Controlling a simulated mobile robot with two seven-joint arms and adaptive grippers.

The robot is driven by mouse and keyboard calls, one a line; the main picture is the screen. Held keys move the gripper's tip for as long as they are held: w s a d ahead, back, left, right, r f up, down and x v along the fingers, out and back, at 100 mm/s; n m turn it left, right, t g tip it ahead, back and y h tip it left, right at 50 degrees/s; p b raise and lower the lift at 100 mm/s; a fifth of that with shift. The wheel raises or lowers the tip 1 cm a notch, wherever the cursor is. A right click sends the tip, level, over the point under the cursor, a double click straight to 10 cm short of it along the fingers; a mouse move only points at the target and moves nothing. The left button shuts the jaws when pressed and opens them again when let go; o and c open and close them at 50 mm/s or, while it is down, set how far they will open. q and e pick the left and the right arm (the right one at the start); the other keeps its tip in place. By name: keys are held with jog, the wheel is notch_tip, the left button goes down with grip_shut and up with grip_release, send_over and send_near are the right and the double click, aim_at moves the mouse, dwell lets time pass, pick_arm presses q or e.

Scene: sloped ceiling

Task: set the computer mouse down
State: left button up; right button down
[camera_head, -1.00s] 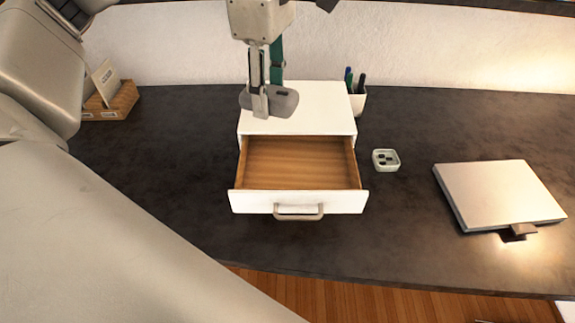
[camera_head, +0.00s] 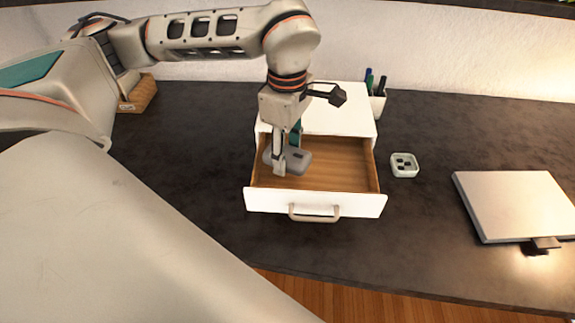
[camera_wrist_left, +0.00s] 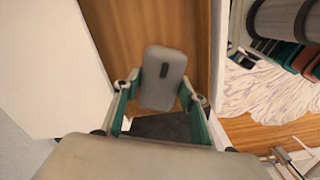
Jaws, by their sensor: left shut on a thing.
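The grey computer mouse (camera_head: 297,163) is between the fingers of my left gripper (camera_head: 287,164), which is shut on it. In the head view the mouse is over the left part of the open drawer (camera_head: 340,172). The left wrist view shows the mouse (camera_wrist_left: 163,78) between the green-sided fingers (camera_wrist_left: 160,98), with the wooden drawer floor (camera_wrist_left: 130,30) behind it. I cannot tell whether the mouse touches the drawer floor. The white drawer box (camera_head: 335,122) stands on the dark desk, its drawer pulled out towards me. My right gripper is not in view.
A pen cup (camera_head: 377,104) stands behind the box's right side. A small dish (camera_head: 404,165) lies right of the drawer. A closed silver laptop-like slab (camera_head: 512,205) is farther right. A wooden letter holder (camera_head: 140,93) is at the back left. The rest of the drawer looks empty.

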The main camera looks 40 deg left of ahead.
aim_at(287, 177)
pick_arm(q)
jog(key=shift+f, duration=2.1)
jog(key=shift+f, duration=0.15)
jog(key=o, duration=1.1)
jog(key=shift+o, duration=0.2)
notch_tip(287, 177, up, 12)
jog(key=shift+r, duration=0.15)
